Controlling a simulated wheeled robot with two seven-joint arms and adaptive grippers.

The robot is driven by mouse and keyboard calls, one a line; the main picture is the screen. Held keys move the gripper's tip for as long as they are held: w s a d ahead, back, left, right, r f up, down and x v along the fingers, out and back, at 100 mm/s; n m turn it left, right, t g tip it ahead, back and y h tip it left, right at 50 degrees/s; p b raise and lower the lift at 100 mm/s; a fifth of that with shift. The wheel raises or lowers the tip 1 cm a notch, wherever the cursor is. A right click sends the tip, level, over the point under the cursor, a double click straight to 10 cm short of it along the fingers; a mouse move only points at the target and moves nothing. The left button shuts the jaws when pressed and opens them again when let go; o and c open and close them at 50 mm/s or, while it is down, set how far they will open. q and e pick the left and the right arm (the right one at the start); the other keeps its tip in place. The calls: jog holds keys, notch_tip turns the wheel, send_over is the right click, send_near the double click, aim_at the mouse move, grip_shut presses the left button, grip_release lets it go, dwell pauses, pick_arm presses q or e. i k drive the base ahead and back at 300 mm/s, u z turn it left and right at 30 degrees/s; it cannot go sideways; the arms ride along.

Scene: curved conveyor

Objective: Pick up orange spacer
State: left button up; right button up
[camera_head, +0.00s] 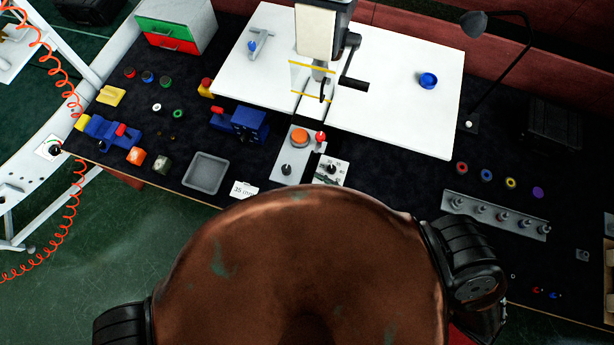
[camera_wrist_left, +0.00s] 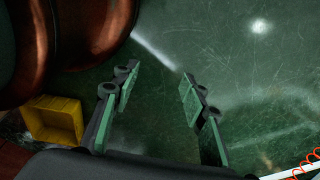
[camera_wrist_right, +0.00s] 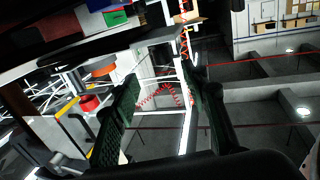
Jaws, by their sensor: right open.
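My left gripper (camera_wrist_left: 160,85) is open and empty above the green floor in the left wrist view. Both grippers are away from the orange piece.
A grey tray (camera_head: 206,173), a blue vise-like block (camera_head: 250,122) and a press with an orange button (camera_head: 299,137) stand right of the orange piece. Small rings (camera_head: 178,114) lie behind it. A lamp (camera_head: 474,24) stands at the right. A yellow bin (camera_wrist_left: 54,119) is on the floor.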

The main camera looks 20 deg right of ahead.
aim_at(299, 136)
jog(key=k, duration=1.5)
